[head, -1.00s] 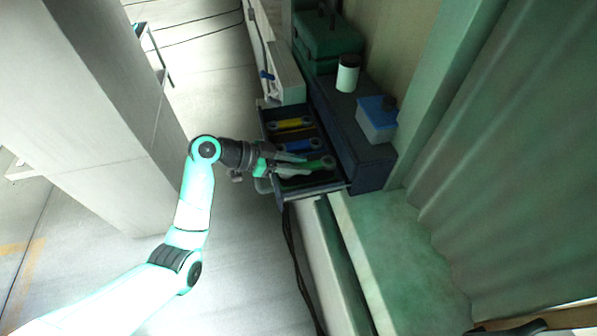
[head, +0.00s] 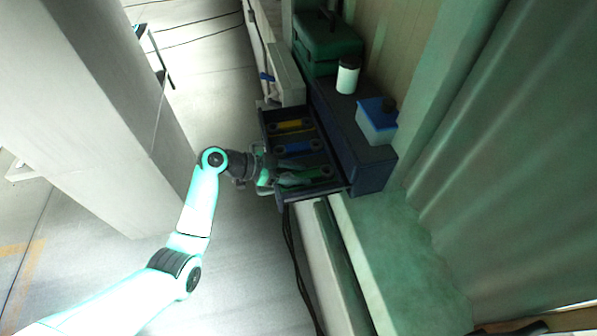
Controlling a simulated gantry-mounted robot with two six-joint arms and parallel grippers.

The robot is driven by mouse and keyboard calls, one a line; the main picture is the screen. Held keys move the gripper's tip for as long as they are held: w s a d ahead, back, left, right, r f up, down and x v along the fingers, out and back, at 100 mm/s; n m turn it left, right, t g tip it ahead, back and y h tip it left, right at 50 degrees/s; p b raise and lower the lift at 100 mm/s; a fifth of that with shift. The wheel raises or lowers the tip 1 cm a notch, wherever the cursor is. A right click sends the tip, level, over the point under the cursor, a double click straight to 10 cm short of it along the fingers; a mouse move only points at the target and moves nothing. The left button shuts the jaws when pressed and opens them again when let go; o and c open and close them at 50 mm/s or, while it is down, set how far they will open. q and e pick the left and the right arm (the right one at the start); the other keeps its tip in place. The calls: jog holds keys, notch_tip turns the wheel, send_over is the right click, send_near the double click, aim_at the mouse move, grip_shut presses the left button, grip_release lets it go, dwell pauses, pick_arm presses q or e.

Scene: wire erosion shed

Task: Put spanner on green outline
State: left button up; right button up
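An open dark blue drawer (head: 313,193) holds coloured spanner shapes in a row. A yellow one (head: 290,126) lies at the far end, a blue one (head: 303,146) in the middle and a green one (head: 318,172) at the near end. At this size I cannot tell which are loose spanners and which are outlines. My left gripper (head: 296,172) is over the near end of the drawer, at the green shape, and partly covers it. Its fingers look spread; I cannot make out a spanner held between them. My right gripper is not in view.
A dark blue cabinet (head: 371,175) stands right of the drawer. A concrete pillar (head: 110,120) stands at the left. Cables hang below the drawer.

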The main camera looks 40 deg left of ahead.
pick_arm(q)
jog(key=shift+o, duration=0.8)
jog(key=shift+r, duration=0.15)
jog(key=v, duration=1.2)
